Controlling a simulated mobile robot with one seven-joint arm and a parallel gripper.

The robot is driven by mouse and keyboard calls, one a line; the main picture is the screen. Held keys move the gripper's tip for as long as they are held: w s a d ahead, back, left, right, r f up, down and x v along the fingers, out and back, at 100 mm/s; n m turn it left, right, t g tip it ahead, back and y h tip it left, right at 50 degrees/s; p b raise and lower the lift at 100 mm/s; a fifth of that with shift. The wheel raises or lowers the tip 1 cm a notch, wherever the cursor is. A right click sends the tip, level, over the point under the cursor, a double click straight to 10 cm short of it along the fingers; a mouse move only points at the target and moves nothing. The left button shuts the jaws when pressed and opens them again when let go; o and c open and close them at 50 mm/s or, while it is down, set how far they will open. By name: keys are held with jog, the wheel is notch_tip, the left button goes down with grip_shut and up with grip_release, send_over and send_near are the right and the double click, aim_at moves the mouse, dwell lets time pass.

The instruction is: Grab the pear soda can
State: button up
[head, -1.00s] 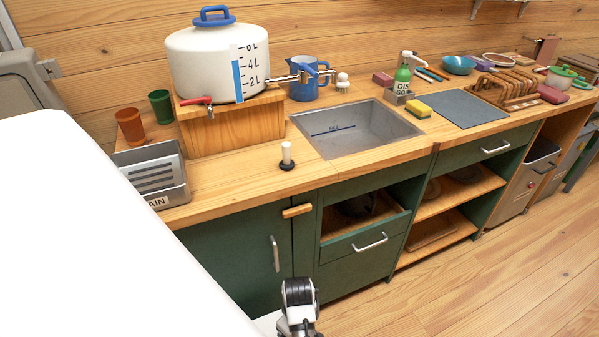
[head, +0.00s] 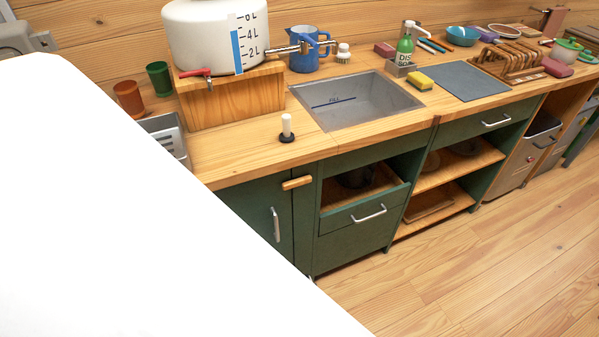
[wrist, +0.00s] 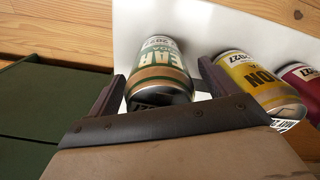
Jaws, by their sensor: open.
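The pear soda can (wrist: 160,72) shows in the wrist view, with a tan and green label partly reading "EAR" and a dark lower end. My gripper (wrist: 162,78) is open, with one dark finger on each side of this can. The can's near end sits in front of the palm; I cannot tell whether either finger touches it. Neither the can nor my gripper shows in the head view.
A yellow can (wrist: 258,82) stands just right of the right finger, with a red can (wrist: 300,78) beyond it. A white surface (wrist: 195,20) lies behind the cans. In the head view, a large white surface (head: 130,230) blocks the lower left; the wooden floor (head: 480,260) is clear.

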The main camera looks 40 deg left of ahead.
jog(key=shift+f, duration=0.4)
jog(key=shift+c, duration=0.3)
jog(key=c, duration=1.2)
jog(key=shift+c, duration=0.3)
jog(key=shift+r, duration=0.15)
